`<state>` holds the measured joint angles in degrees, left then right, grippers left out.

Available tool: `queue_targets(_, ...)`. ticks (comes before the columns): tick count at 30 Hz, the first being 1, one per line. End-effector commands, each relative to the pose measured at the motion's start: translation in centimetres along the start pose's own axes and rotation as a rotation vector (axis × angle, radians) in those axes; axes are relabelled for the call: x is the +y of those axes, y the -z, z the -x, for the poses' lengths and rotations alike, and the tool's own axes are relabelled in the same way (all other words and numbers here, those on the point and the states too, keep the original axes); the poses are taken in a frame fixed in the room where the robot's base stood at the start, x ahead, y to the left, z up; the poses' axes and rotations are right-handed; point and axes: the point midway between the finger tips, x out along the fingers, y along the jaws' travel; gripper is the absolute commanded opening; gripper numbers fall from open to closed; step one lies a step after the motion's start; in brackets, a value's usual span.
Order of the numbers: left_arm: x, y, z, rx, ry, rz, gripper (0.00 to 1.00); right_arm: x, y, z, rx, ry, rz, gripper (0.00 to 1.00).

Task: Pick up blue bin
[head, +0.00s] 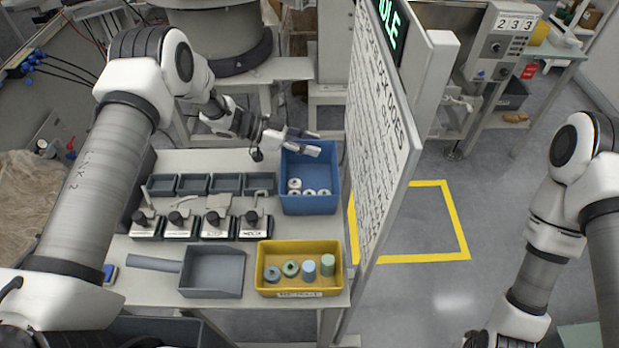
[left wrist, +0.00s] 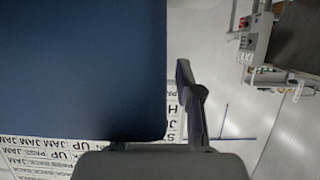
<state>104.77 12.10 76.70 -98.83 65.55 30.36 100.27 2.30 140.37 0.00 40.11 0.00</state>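The blue bin (head: 310,203) stands at the back right of the bench, beside the white board, with several white ring-shaped parts inside. It fills the upper left of the left wrist view (left wrist: 80,65). My left gripper (head: 303,141) is at the bin's far rim, its two fingers spread with a gap between them. One finger (left wrist: 190,100) shows beside the bin's edge in the left wrist view; the other is hidden there. I cannot tell whether the fingers touch the bin. My right gripper (head: 476,341) is only partly in view at the bottom edge, away from the bench.
A yellow bin (head: 299,252) with several round parts stands in front of the blue bin. A grey tray (head: 212,272) and several small dark trays are to the left. The white board (head: 376,130) stands close on the right.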

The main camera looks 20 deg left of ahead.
Motion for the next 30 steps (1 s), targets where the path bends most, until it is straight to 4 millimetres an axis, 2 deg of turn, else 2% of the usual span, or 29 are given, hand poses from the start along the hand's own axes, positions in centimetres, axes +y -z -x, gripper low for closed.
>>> queue_targets(2,0.0,0.0,0.0,0.0,0.001,0.001,0.35,0.0,0.0,0.0,0.0,0.0,0.0,0.4)
queue_targets(3,0.0,-0.1,0.0,0.0,0.001,0.001,0.2,0.0,0.0,0.0,0.0,0.0,0.0,0.4)
queue_targets(5,0.0,-0.1,0.1,0.0,0.001,0.001,0.0,0.0,0.0,0.0,0.0,0.0,0.0,0.4)
queue_targets(16,0.0,0.0,0.1,0.0,0.001,0.0,0.0,0.0,0.0,-0.1,0.0,0.0,0.0,0.4)
queue_targets(19,-0.1,0.5,0.3,0.0,0.001,-0.001,0.0,0.0,0.0,-0.2,0.0,0.0,0.0,0.4)
queue_targets(23,-0.1,2.8,1.3,0.001,0.004,-0.003,0.0,0.0,0.0,-0.7,0.0,0.0,0.0,0.4)
queue_targets(30,-0.1,8.0,3.4,0.002,0.002,-0.002,0.0,0.0,0.0,-1.4,0.0,0.0,0.0,0.4)
